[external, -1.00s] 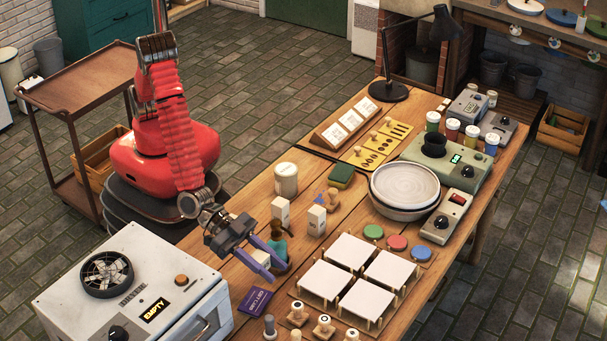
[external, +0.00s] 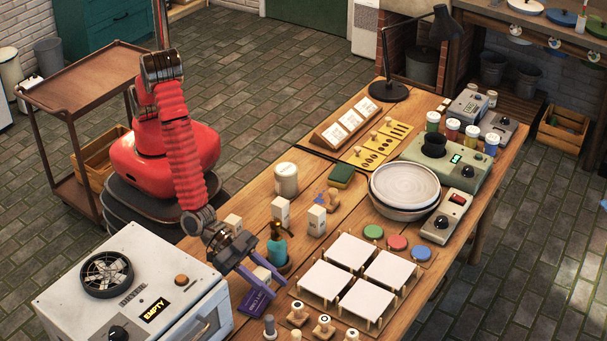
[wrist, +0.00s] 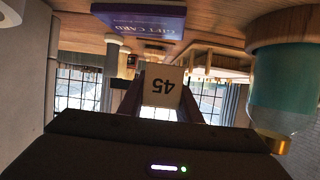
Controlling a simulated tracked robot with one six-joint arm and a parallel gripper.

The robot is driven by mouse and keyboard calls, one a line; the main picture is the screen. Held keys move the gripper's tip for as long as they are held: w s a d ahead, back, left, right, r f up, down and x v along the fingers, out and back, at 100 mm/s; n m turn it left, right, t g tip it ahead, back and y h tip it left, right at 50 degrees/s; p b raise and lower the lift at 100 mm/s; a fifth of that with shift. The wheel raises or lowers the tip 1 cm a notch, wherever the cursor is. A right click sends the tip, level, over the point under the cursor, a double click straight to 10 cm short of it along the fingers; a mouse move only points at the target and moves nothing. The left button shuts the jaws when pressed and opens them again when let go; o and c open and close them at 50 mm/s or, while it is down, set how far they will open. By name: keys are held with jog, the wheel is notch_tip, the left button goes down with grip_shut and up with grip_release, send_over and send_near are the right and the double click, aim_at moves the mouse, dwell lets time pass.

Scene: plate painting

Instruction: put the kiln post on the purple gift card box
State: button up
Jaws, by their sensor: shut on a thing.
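My gripper (external: 277,290) is shut on a cream kiln post (external: 262,273), low over the near part of the table. In the wrist view, which is upside down, the post (wrist: 162,88) shows a dark "45" between my fingers. The purple gift card box (external: 252,304) lies flat on the table, partly covered by my fingers in the external view. It also shows in the wrist view (wrist: 138,24), beyond the post. I cannot tell the exact gap between post and box.
A teal bottle (external: 277,253) stands close beside my gripper. Other cream blocks (external: 280,209) stand farther back. White tiles on supports (external: 324,280) are to the right, stamps (external: 298,313) in front, and the grey kiln (external: 130,285) to the left.

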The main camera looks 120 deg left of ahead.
jog(key=shift+f, duration=1.85)
jog(key=o, duration=1.2)
jog(key=shift+f, duration=0.1)
jog(key=v, duration=1.2)
